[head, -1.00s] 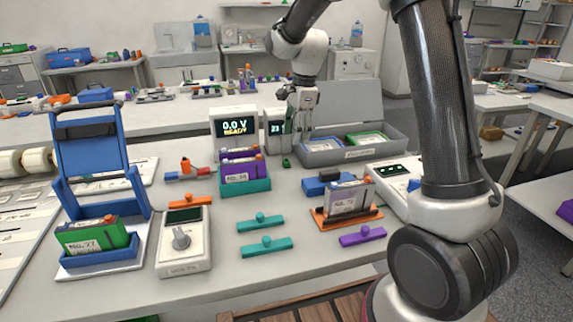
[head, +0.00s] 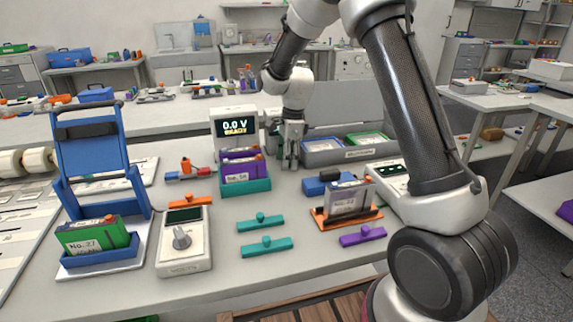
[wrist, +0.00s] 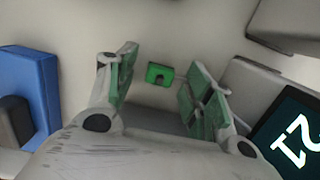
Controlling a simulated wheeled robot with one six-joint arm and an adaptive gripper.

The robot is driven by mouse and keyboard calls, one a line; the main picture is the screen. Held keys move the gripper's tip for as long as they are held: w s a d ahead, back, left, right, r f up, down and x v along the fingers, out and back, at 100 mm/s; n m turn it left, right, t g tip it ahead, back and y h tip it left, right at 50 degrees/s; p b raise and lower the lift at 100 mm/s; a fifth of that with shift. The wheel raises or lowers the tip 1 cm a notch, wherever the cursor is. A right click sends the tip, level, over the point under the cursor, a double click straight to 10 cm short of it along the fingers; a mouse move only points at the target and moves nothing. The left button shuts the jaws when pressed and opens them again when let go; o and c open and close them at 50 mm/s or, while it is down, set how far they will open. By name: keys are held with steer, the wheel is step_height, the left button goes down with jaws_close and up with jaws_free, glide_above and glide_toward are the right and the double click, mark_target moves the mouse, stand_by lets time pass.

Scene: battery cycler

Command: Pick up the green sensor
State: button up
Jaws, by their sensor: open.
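The green sensor is a small green block (wrist: 160,74) with a dark hole or spot, lying on the pale bench top in the wrist view. My gripper (wrist: 163,60) is open, with one green-padded finger on each side of the sensor and a gap on both sides. In the head view my gripper (head: 288,163) points down, low over the bench, just right of the purple-and-teal battery holder. It hides the sensor in that view. I cannot tell the exact height of the fingertips above the bench.
A small display unit (wrist: 292,145) stands close to the right finger in the wrist view. A blue block (wrist: 28,75) is at the left. In the head view a grey tray (head: 352,155) stands behind, and an orange stand (head: 325,221) is at front right.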

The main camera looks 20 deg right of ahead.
steer(key=c, duration=1.1)
step_height(320, 180, up, 10)
steer(key=shift+r, duration=0.1)
